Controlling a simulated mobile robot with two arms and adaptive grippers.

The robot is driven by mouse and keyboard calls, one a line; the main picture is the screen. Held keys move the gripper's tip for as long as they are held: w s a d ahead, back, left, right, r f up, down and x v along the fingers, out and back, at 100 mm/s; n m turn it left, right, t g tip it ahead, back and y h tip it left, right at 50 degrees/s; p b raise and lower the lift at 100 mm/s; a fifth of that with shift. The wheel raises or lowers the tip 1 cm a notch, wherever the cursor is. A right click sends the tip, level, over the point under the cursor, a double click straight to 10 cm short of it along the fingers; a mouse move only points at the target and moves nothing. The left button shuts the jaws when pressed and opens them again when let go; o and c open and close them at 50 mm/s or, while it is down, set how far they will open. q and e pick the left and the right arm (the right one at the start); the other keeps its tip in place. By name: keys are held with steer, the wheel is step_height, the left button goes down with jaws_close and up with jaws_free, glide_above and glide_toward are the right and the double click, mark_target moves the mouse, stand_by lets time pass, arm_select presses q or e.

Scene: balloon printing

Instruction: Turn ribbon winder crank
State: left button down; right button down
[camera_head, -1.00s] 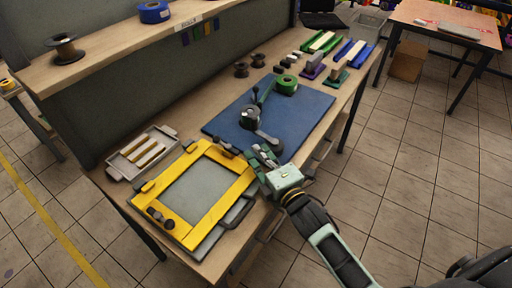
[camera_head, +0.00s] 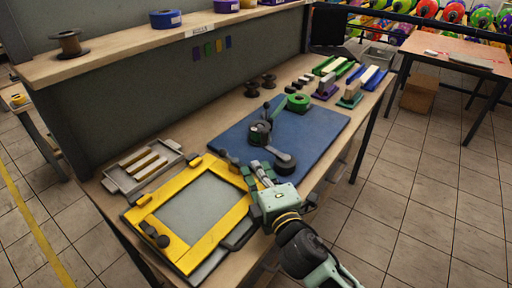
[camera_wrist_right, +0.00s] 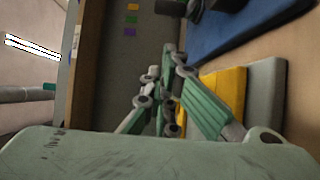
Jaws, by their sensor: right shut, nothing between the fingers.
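The ribbon winder (camera_head: 259,134) stands on a blue mat (camera_head: 325,122). It has a dark round hub, and its crank (camera_head: 284,163) reaches toward the front edge of the mat, ending in a dark round knob. A green ribbon roll (camera_head: 298,102) sits behind it on the mat. My right gripper (camera_head: 258,174) is shut and empty, just left of the crank knob, over the corner of the yellow frame; it looks apart from the knob, though the height is hard to judge. Its green fingers also show in the right wrist view (camera_wrist_right: 168,95). My left gripper is not in view.
The yellow screen frame (camera_head: 172,249) lies at the near left. A grey tray with light bars (camera_head: 117,181) is behind it. Printing blocks and coloured trays (camera_head: 352,94) stand at the far right end. A shelf (camera_head: 120,44) with spools overhangs the back.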

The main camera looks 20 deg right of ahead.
steer(key=w, duration=0.5)
steer(key=shift+w+a+p, duration=0.3)
steer(key=shift+w, duration=0.1)
steer(key=shift+w+d+p, duration=0.35)
steer(key=shift+w+d, duration=0.95)
steer(key=shift+w, duration=0.2)
steer(key=shift+w+d+m+h+b, duration=0.1)
steer(key=shift+w+m+h+b, duration=0.3)
steer(key=shift+h, duration=0.3)
steer(key=shift+w+d+m+h+b, duration=0.1)
steer(key=shift+w+m+h, duration=0.05)
steer(key=shift+m+h, duration=0.45)
steer(key=shift+w+d, duration=0.1)
